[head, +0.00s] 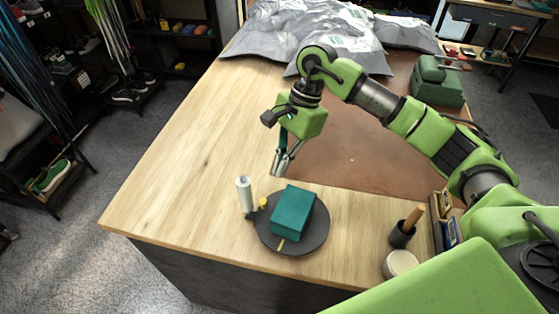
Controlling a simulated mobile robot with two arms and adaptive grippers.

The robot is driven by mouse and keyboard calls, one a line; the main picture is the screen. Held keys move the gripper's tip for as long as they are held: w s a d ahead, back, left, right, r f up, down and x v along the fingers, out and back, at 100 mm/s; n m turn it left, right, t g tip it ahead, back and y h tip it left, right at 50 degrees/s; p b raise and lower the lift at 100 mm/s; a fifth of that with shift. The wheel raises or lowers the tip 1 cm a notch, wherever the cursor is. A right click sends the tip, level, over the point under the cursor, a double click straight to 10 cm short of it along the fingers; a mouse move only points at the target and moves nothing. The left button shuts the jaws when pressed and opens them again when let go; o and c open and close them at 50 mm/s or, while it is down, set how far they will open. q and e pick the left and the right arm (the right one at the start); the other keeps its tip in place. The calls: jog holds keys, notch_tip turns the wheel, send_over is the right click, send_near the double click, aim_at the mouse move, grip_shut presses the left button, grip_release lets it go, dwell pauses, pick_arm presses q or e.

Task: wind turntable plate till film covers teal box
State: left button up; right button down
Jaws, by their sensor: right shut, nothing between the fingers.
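The teal box (292,212) sits on the round dark turntable plate (314,238) near the front edge of the table. A white film roll (244,194) stands upright at the left of the plate. No film is discernible on the box at this size. A small yellow knob (263,203) shows beside the roll, and a yellow mark (281,244) lies on the plate's front part. My right gripper (277,173) points down just above and behind the box, apart from it, shut and empty. My left gripper is not in view.
A dark cup with a wooden-handled tool (402,234) and a round pale-topped container (400,263) stand to the right. Crumpled grey sheeting (310,30) covers the far end. A green case (438,82) stands at the back right. The table's left part is clear.

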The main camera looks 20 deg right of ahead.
jog(key=p, duration=0.3)
send_over(267, 206)
jog(key=d, duration=0.2)
jog(key=f, duration=0.6)
jog(key=shift+w+d+f, duration=0.15)
jog(key=shift+w+d, duration=0.05)
jog(key=shift+w, duration=0.2)
jog(key=shift+a+f, duration=0.15)
jog(key=shift+f, duration=0.3)
pick_arm(q)
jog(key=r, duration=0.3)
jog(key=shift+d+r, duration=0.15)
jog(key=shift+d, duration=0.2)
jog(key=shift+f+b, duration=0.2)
jog(key=shift+b, duration=0.1)
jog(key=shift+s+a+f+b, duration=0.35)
pick_arm(e)
jog(key=shift+a+n, duration=0.15)
jog(key=shift+n, duration=0.25)
